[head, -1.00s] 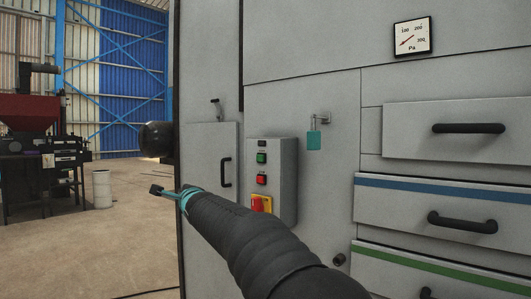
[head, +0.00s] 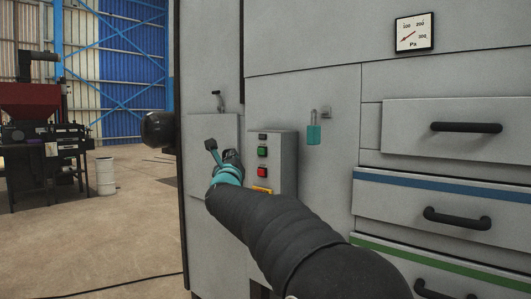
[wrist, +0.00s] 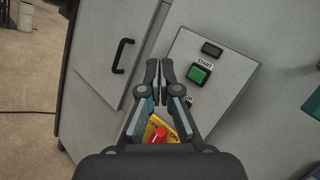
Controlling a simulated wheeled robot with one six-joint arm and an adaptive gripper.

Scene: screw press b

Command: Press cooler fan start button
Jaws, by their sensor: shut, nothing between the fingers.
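The green start button (head: 262,152) is on the upper part of a grey control box (head: 285,165) fixed to the machine's front. In the wrist view the start button (wrist: 199,74) lies just right of and beyond my fingertips, under a START label. A red button (head: 262,172) sits below it in the head view; in the wrist view my right finger partly hides its place. My gripper (head: 211,148) is shut and empty, left of the control box in the head view. It also shows in the wrist view (wrist: 159,66), apart from the start button.
A yellow switch with a red knob (wrist: 160,134) is low on the box, partly behind my gripper. A cabinet door handle (wrist: 122,56) is to the left. A teal padlock (head: 313,134) hangs right of the box. Drawers with black handles (head: 467,127) fill the right side.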

